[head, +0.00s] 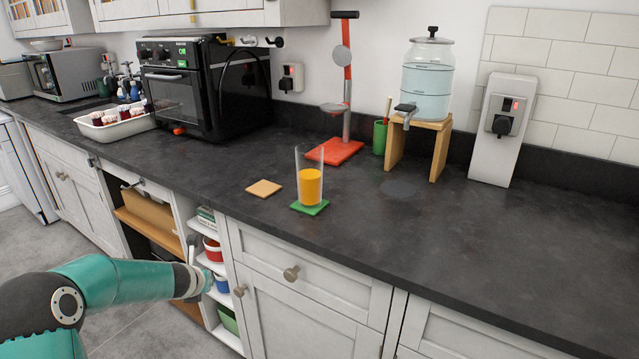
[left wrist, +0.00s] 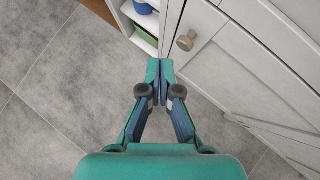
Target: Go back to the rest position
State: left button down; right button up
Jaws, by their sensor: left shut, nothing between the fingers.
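My left arm comes in from the lower left of the head view. Its gripper (head: 192,270) hangs in front of the open shelf unit, below the counter's front edge. In the left wrist view my left gripper (left wrist: 160,66) is shut and empty, with grey floor tiles and a white cabinet door beyond it. My right gripper is in neither view. A glass of orange drink (head: 310,183) stands upright on a green coaster (head: 322,209) on the dark counter. A bare tan coaster (head: 264,188) lies to its left.
A water dispenser (head: 427,75) stands on a wooden stand at the back, beside a red press (head: 336,151). A black oven (head: 190,90) and a white tray (head: 118,130) are at the left. Cabinet doors (head: 300,325) lie close to my left gripper.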

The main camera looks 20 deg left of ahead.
pick_arm(q)
jog(key=s+d+f+n+g+h+p, duration=0.25)
jog(key=s+d, duration=0.25)
jog(key=d, duration=0.4)
jog(key=s+d+f+n+g+h+p, duration=0.1)
jog(key=s+d+f+n+h+p, duration=0.2)
jog(key=d, duration=0.6)
jog(key=s+d+f+n+g+h+p, duration=0.1)
jog(key=s+d+f+g+p, duration=0.2)
jog(key=s+d, duration=0.45)
jog(key=s+d+n+p, duration=0.1)
jog(key=s+d+n, duration=0.2)
jog(key=n, duration=0.6)
jog(key=s+d+f+n+p, duration=0.1)
jog(key=s+d+n, duration=0.2)
jog(key=s+n, duration=0.4)
jog(key=s+d+n+g+p, duration=0.1)
jog(key=s+d+n, duration=0.2)
jog(key=n, duration=0.8)
jog(key=shift+s+d+f, duration=0.3)
jog(key=shift+s+f, duration=0.1)
jog(key=shift+s, duration=0.6)
jog(key=shift+h, duration=0.25)
